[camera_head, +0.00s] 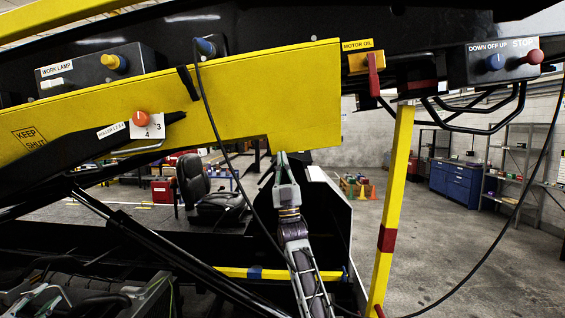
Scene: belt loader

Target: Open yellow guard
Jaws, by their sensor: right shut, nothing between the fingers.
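The yellow guard (245,100) is a long slanted yellow panel across the upper left and middle of the view. I cannot make out my left gripper.
A work lamp box (97,72) and an orange rotary knob (141,118) are on the left. A black cable (207,110) hangs across the guard. Open floor lies beyond.

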